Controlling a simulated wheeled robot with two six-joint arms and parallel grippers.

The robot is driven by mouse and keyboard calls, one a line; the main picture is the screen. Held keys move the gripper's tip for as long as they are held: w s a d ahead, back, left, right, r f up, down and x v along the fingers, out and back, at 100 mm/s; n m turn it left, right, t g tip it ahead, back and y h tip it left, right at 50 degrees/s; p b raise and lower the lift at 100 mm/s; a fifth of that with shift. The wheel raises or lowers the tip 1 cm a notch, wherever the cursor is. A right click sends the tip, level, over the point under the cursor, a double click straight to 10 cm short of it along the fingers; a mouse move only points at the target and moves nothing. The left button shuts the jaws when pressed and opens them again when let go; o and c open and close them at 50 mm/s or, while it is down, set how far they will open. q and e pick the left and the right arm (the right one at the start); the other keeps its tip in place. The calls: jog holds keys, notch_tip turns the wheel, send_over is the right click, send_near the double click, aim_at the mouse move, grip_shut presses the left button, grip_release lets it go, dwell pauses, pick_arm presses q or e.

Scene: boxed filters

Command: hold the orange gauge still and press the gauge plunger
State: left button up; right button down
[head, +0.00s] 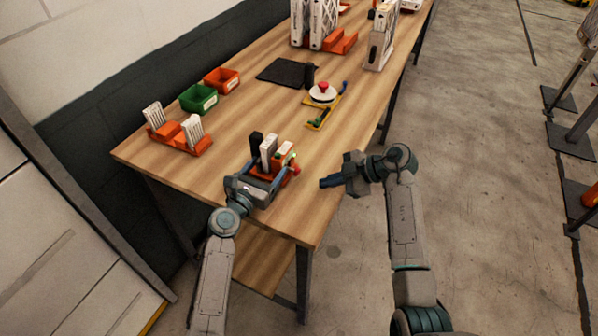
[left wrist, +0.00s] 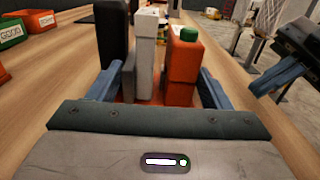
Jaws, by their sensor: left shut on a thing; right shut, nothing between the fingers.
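The orange gauge (head: 262,172) stands near the table's front edge, with a black upright, a white block and an orange block on it. The orange block (left wrist: 186,72) has a green cap (left wrist: 189,34) on top in the left wrist view. A red knob (head: 295,169) shows at the gauge's right side in the head view. My left gripper (head: 263,176) is shut on the gauge, one finger on each side; its fingers partly hide the base. My right gripper (head: 324,183) is shut and empty, right of the gauge and apart from it. It also shows in the left wrist view (left wrist: 262,84).
An orange holder with white filters (head: 180,138) is at the left. Green (head: 198,98) and orange (head: 222,80) bins stand behind it. A yellow fixture with a red button (head: 323,90) and a black mat (head: 287,72) lie farther back. Bare tabletop surrounds the gauge.

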pick_arm(q)
jog(key=shift+f, duration=0.1)
jog(key=o, duration=1.3)
jog(key=shift+w, duration=0.1)
pick_arm(e)
jog(key=shift+w, duration=0.1)
pick_arm(q)
jog(key=shift+o, duration=0.2)
